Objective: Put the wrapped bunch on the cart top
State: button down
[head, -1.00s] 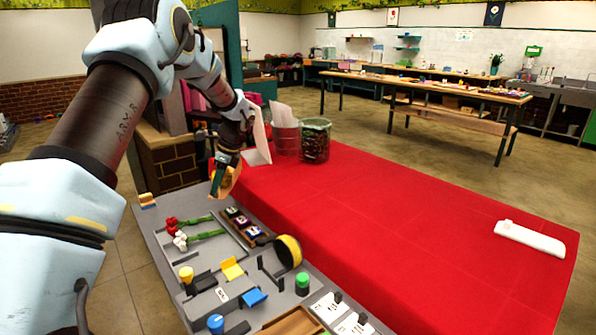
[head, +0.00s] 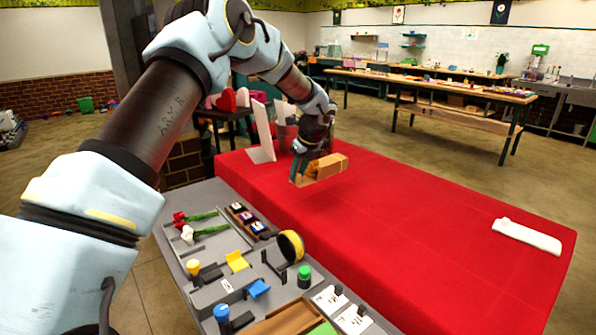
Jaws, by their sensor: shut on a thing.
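My gripper (head: 303,171) is shut on a tan, paper-coloured wrapped bunch (head: 333,166), with a darker orange part close to the fingers. The bunch lies roughly level and sticks out to the right of the fingers. It appears held above the far left part of a red-covered top (head: 420,230); the exact gap below it is hard to tell. The fingers cover part of the bunch. A grey work top (head: 185,268) stands in front and to the left. I cannot tell for sure which surface is the cart top.
Red and white flowers (head: 187,235), a yellow-and-black roll (head: 290,246) and several small coloured fixtures crowd the grey top. A white upright card (head: 263,133) stands behind my gripper. A white folded cloth (head: 527,236) lies at the red top's right end; its middle is clear.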

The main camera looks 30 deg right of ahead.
aim_at(298, 183)
notch_tip(298, 183, down, 5)
jog(key=b, duration=0.3)
jog(key=shift+f, duration=1.55)
dwell(0.5)
jog(key=c, duration=0.6)
grip_release()
jog(key=shift+a, duration=0.1)
jog(key=shift+o, duration=0.4)
jog(key=o, duration=0.3)
jog(key=shift+r, duration=0.1)
